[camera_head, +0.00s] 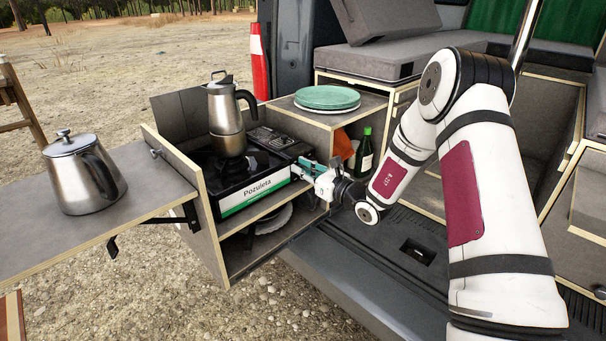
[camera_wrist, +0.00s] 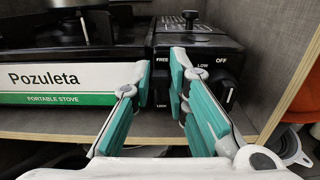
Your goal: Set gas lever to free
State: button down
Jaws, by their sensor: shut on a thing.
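The portable stove (camera_head: 250,192) sits on the upper shelf of the pull-out kitchen box, and its white and green front label (camera_wrist: 68,84) shows in the wrist view. The burner knob (camera_wrist: 224,85) stands to the right, below LOW and OFF.
A moka pot (camera_head: 226,110) stands on the stove. A kettle (camera_head: 82,175) is on the side table at left. Green plates (camera_head: 327,97) lie on the box top. The shelf edge (camera_wrist: 50,140) runs below the fingers.

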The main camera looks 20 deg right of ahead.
jog(key=shift+r, duration=0.25)
jog(key=c, duration=1.5)
grip_release()
jog(key=v, duration=1.2)
